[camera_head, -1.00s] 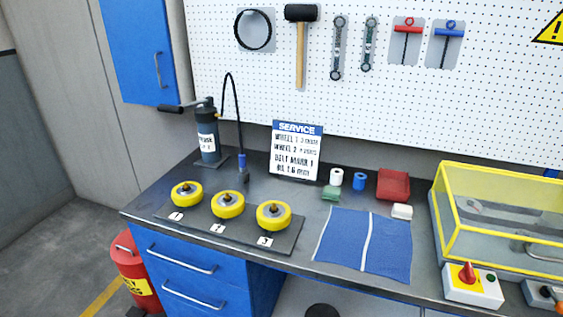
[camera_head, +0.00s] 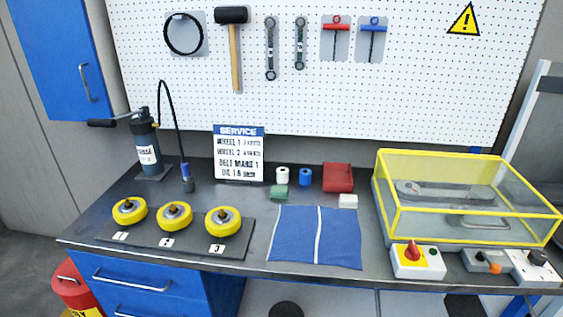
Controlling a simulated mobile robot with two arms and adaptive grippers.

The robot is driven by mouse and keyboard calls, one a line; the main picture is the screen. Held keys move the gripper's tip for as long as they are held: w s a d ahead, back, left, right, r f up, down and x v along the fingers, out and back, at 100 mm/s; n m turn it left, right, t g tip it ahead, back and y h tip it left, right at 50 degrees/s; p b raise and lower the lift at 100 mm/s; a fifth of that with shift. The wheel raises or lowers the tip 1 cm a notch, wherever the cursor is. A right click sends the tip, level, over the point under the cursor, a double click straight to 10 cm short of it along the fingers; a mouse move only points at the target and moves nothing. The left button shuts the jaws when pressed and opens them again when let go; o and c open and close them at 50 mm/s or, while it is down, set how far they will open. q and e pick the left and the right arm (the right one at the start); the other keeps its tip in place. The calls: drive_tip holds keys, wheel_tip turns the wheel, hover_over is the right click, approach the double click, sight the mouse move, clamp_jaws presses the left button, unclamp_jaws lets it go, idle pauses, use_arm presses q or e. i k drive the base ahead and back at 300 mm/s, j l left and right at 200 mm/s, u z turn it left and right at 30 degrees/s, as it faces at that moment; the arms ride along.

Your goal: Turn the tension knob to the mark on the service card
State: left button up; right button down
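The service card (camera_head: 238,155) stands upright at the back of the bench, with a blue "SERVICE" header. Its lines name wheel 1, wheel 2, a belt mark that reads as 1, and oil; the small print is blurred. A belt drive (camera_head: 449,192) shows inside the clear case (camera_head: 397,228). Neither of my grippers is in view.
Tools hang on the pegboard.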

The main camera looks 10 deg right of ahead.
sight(536, 258)
drive_tip(key=z, duration=0.95)
